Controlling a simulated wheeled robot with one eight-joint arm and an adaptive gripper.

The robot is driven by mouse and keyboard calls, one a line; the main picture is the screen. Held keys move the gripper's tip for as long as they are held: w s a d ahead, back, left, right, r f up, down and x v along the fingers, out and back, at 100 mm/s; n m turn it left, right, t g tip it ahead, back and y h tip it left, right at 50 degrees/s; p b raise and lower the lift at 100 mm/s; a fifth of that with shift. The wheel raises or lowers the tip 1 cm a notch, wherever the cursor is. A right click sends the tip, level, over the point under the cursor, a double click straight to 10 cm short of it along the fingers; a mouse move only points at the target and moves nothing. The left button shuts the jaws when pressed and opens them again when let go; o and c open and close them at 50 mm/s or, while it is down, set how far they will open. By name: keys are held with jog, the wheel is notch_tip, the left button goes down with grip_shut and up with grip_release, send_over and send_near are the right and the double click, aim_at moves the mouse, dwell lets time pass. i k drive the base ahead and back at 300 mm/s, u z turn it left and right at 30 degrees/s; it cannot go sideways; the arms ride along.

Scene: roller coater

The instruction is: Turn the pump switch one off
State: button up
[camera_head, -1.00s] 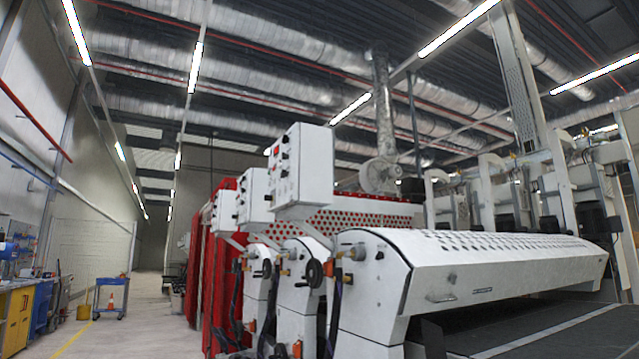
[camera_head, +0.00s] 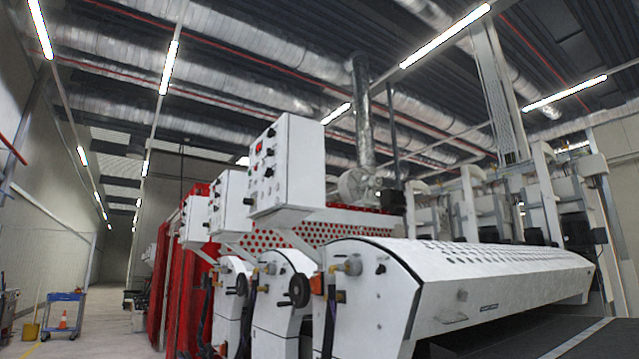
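Three white control boxes stand on brackets above the coater's side. The nearest control box (camera_head: 297,165) is the largest and carries several dark knobs and a small red display on its left face. A second control box (camera_head: 231,199) and a third control box (camera_head: 194,221) stand behind it to the left. Their knobs are small. I cannot tell which knob is pump switch one or how it is set. My gripper is not in view.
The white coater body (camera_head: 455,285) fills the lower right, with a black handwheel (camera_head: 299,290) on its end. Red curtains (camera_head: 165,290) hang behind.

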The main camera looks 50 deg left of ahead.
aim_at(269, 173)
jog(key=z, duration=1.15)
jog(key=k, duration=1.9)
jog(key=u, duration=2.7)
jog(key=i, duration=0.9)
jog(key=u, duration=0.1)
